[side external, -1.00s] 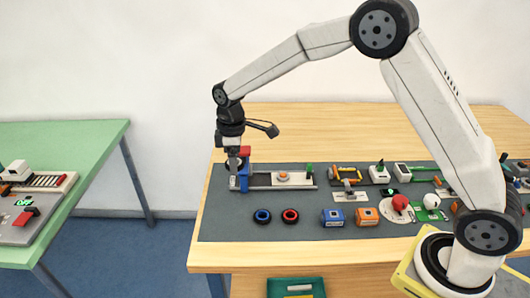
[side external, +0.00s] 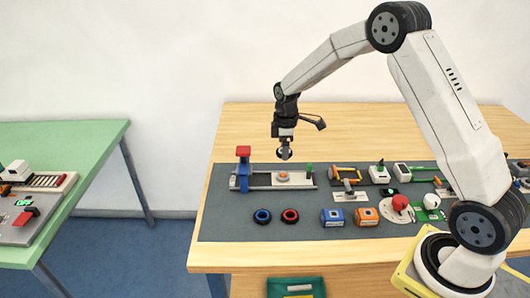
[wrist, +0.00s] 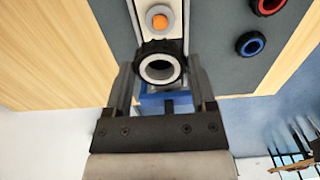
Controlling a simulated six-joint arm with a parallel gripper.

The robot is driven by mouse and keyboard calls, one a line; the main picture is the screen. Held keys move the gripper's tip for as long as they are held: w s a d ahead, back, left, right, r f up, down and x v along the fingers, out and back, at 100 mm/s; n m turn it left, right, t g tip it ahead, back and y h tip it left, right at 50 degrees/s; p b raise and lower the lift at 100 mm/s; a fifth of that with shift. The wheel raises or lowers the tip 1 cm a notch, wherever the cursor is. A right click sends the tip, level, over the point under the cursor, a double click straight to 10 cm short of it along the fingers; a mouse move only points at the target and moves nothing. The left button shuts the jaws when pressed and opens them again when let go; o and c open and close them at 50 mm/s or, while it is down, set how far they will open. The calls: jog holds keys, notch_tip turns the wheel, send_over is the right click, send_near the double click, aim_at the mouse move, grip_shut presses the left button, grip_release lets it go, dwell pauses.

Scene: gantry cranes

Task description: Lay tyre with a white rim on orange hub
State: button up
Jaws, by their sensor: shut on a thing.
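The black tyre with a white rim (wrist: 160,47) is held between the two fingers of my gripper (wrist: 161,74) in the wrist view. In the side view the tyre (side external: 284,155) hangs under my gripper (side external: 285,146), above the white track and apart from it. The orange hub (side external: 283,175) stands on a pale base on the track, below the tyre. In the wrist view the orange hub (wrist: 159,21) shows bare, just beyond the tyre.
A blue gantry (side external: 243,178) with a red top stands at the track's left end, a green post (side external: 308,169) at its right end. Tyres with a blue rim (side external: 262,216) and a red rim (side external: 290,216) lie in front. Several other devices stand to the right on the grey mat (side external: 225,222).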

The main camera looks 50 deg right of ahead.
aim_at(283, 174)
jog(key=shift+f, duration=0.3)
jog(key=shift+f, duration=0.1)
jog(key=shift+f, duration=2.8)
jog(key=shift+f, duration=0.75)
dwell(0.5)
jog(key=o, duration=1.1)
jog(key=shift+r, duration=0.1)
jog(key=shift+r, duration=3.4)
